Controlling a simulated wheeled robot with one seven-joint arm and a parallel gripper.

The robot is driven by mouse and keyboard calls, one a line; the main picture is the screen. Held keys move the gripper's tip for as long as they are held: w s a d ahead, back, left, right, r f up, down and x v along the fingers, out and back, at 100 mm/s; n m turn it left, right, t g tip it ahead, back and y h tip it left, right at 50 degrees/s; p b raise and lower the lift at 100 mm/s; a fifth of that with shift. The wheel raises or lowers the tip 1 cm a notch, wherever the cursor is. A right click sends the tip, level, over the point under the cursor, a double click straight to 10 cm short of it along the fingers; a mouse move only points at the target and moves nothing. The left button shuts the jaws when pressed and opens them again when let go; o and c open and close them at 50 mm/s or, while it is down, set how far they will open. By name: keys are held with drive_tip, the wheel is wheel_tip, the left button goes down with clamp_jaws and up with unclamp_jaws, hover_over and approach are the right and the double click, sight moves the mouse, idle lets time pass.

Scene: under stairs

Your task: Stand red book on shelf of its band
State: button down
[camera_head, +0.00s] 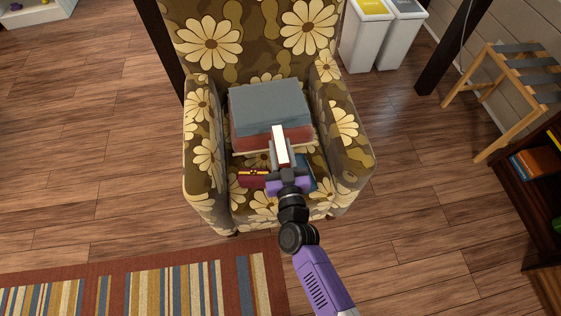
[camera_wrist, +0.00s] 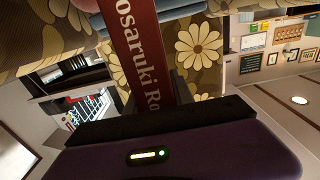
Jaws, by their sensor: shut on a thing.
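My gripper (camera_head: 281,152) is shut on a red book (camera_wrist: 135,45), whose red spine with white lettering passes between the fingers in the wrist view. In the head view a white edge of the held book (camera_head: 280,140) shows upright between the fingers, above the front of the armchair seat. A dark bookcase (camera_head: 552,140) stands at the right edge of the head view, only partly in frame. An orange book (camera_head: 538,162) and something green are on its shelves. I cannot make out any band on the shelves.
The flowered armchair (camera_head: 345,125) holds a large grey-blue book (camera_head: 268,105) atop red ones, a dark red book (camera_head: 250,179) and a blue book. A wooden folding rack (camera_head: 490,90) and white bins (camera_head: 365,40) stand right. Wooden floor between chair and bookcase is clear.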

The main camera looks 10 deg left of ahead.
drive_tip(key=shift+f+b, duration=1.45)
drive_tip(key=shift+f, duration=0.95)
drive_tip(key=c, duration=1.1)
unclamp_jaws()
drive_tip(key=shift+f, duration=0.1)
drive_tip(key=p+v, duration=0.3)
drive_tip(key=v, duration=0.9)
drive_tip(key=shift+r, duration=0.2)
